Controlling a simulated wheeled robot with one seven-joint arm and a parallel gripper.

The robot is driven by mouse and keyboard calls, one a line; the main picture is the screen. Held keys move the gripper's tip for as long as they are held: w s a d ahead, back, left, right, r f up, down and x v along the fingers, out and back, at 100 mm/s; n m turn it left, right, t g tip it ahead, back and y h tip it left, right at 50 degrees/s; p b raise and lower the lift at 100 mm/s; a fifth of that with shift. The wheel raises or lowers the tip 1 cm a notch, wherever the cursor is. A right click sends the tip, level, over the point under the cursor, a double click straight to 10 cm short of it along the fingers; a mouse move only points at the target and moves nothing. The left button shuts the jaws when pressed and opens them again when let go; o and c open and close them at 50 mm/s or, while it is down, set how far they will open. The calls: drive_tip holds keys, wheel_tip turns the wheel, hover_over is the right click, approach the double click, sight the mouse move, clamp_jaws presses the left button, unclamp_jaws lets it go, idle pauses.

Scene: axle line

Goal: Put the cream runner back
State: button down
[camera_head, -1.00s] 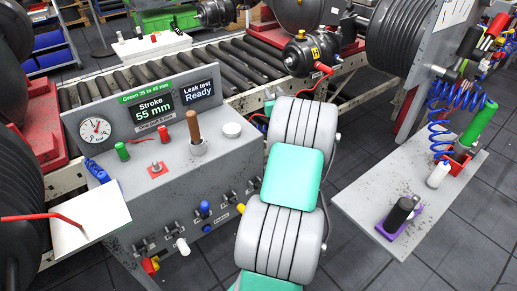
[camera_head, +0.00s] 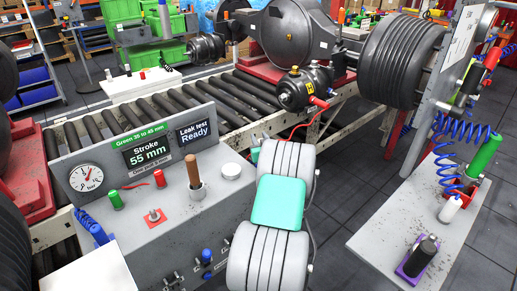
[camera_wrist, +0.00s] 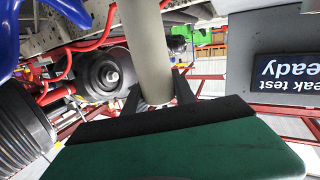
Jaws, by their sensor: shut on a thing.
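In the wrist view my gripper (camera_wrist: 158,96) is shut on a pale cream cylinder (camera_wrist: 147,45), which I take to be the cream runner. It runs from the jaws up past the top edge, so its far end is out of view. A dark finger sits on each side of its lower end. In the head view my own grey and teal arm hides the gripper and the runner. A green runner (camera_head: 484,154) stands tilted in a red holder (camera_head: 462,188) at the right, by a blue coiled hose (camera_head: 447,145).
A grey test bench (camera_head: 150,225) with gauge, displays and cup stands left of my arm. A roller conveyor (camera_head: 235,100) carries dark axle parts behind. The right shelf (camera_head: 385,245) holds a white bottle (camera_head: 450,208) and a black item on a purple base (camera_head: 417,258). In the wrist view, blue hose (camera_wrist: 70,10) and red lines are close.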

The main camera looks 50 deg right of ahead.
drive_tip(key=f, duration=0.4)
drive_tip(key=shift+s+a, duration=0.25)
drive_tip(key=shift+a, duration=0.1)
drive_tip(key=c, duration=1.4)
unclamp_jaws()
drive_tip(key=shift+f, duration=0.35)
drive_tip(key=shift+c, duration=0.2)
drive_tip(key=shift+o, duration=0.9)
drive_tip(key=shift+d+f, duration=0.15)
drive_tip(key=shift+d, duration=0.2)
drive_tip(key=shift+o, duration=1.2)
drive_tip(key=shift+w+a+r, duration=0.1)
drive_tip(key=shift+a+r, duration=0.05)
drive_tip(key=shift+r, duration=0.3)
drive_tip(key=shift+w, duration=0.1)
